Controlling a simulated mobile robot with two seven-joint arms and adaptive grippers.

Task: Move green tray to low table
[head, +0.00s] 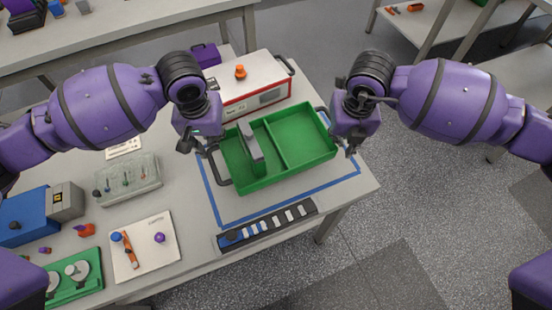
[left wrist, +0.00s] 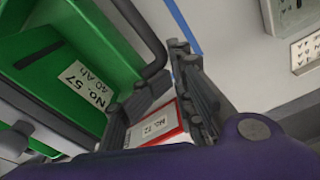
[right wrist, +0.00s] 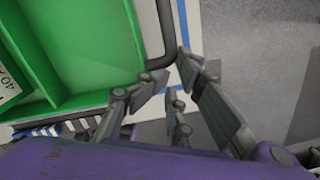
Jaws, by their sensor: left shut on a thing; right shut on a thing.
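The green tray (head: 300,135) sits on the table, within a blue tape outline. It has two compartments and a dark handle at each end. A block with a grey top (head: 250,142) stands in its left compartment; a label reading "No. 57, 40 Ah" (left wrist: 92,88) shows on its green side. My left gripper (head: 202,150) is shut on the left handle (left wrist: 148,38). My right gripper (head: 345,146) is shut on the right handle (right wrist: 165,35). The fingers partly hide both handles. Which surface is the low table is not clear.
A white and red box (head: 250,85) stands close behind the tray. A dark strip with pale pieces (head: 268,224) lies in front. A clear rack (head: 127,180) and a white board (head: 143,245) are at left. Open floor (head: 420,215) lies right; other tables stand beyond.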

